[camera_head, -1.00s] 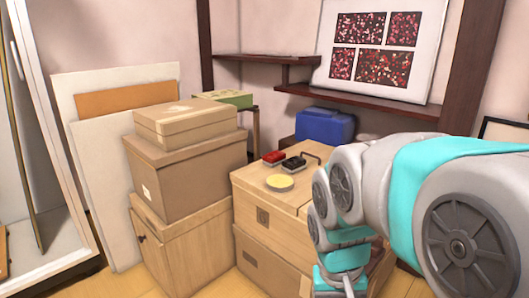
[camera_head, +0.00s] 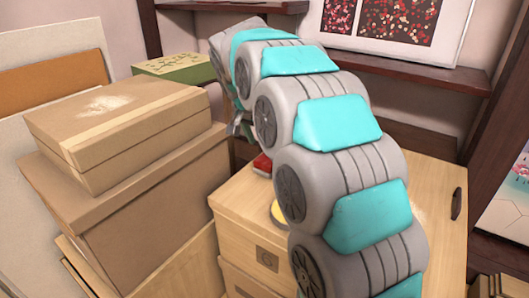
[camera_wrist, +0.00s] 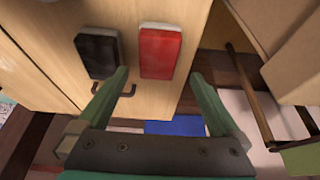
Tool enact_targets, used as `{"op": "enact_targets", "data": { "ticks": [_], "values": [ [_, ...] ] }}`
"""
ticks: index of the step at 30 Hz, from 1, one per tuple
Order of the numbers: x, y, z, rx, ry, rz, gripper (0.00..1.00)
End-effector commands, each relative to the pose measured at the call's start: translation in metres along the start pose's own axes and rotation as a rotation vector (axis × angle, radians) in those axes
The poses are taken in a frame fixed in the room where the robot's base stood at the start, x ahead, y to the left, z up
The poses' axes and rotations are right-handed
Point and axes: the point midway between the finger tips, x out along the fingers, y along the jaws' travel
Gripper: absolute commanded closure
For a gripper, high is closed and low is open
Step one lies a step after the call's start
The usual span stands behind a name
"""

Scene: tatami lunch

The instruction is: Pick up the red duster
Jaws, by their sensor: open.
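The red duster (camera_wrist: 160,55) lies on the light wooden box top, beside a black duster (camera_wrist: 97,57). In the head view only part of the red duster (camera_head: 262,165) shows, the rest hidden behind my arm. My gripper (camera_wrist: 160,78) is open and empty. In the wrist view its green fingers point towards the red duster, one fingertip to each side of its near end. The left fingertip lies in the gap between the two dusters in the picture. I cannot tell how high the fingers are above the box.
A yellow disc (camera_head: 278,213) lies on the wooden box (camera_head: 240,203). Cardboard boxes (camera_head: 130,165) are stacked at left, with a green box (camera_head: 176,65) behind. A dark hooked bar (camera_wrist: 127,92) is near the left finger. A dark shelf (camera_head: 410,72) runs along the back wall.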

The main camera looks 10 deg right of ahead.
Motion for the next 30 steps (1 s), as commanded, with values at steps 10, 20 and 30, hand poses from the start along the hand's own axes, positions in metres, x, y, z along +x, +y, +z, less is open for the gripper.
{"op": "enact_targets", "data": {
  "ticks": [10,20,30],
  "values": [
    [0.029,0.000,0.000,0.004,-0.001,0.003,0.00],
    [0.069,0.004,0.001,0.004,-0.001,0.003,0.00],
    [0.079,0.004,0.001,0.004,0.000,0.002,0.00]
  ]
}}
